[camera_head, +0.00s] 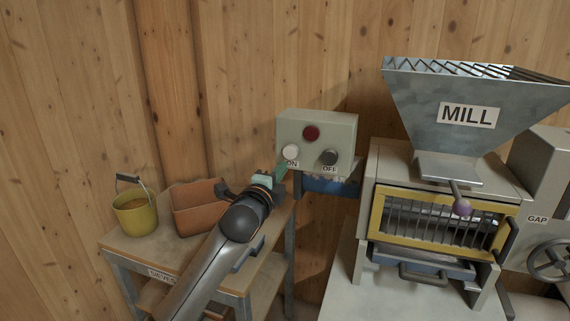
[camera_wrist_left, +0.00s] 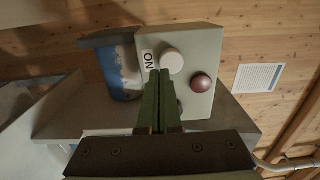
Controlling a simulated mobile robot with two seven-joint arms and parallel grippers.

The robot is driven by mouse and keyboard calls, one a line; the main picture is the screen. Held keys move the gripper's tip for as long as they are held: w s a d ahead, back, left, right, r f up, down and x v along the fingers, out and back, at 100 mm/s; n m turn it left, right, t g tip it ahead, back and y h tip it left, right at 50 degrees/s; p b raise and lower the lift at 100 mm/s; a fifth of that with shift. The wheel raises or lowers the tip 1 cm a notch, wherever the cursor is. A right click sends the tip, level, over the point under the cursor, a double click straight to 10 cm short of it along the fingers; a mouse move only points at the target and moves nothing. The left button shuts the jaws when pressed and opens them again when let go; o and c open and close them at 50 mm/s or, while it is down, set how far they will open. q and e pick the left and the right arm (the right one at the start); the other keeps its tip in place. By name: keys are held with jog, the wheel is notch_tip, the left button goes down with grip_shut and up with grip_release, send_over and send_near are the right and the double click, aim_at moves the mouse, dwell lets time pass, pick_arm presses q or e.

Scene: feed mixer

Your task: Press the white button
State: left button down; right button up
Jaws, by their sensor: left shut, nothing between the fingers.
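The white button (camera_head: 290,152) sits on the front of a grey control box (camera_head: 345,128), above the ON label. It also shows in the left wrist view (camera_wrist_left: 172,60), round and pale. A red button (camera_head: 311,132) is above and to its right, and a dark button (camera_head: 329,157) is over the OFF label. My left gripper (camera_head: 282,167) is shut and empty, its green fingertips just below and left of the white button. In the left wrist view, the fingertips (camera_wrist_left: 159,72) lie close by the button's edge; I cannot tell whether they touch. My right gripper is not in view.
A blue object (camera_head: 328,187) is under the control box. The mill (camera_head: 465,105) with its yellow-framed grate stands at the right. A yellow bucket (camera_head: 136,214) and an orange-brown bin (camera_head: 193,207) stand on a small table (camera_head: 150,250) at the left. A wooden wall is behind.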

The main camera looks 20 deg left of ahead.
aim_at(291, 152)
pick_arm(q)
jog(key=shift+w, duration=1.6)
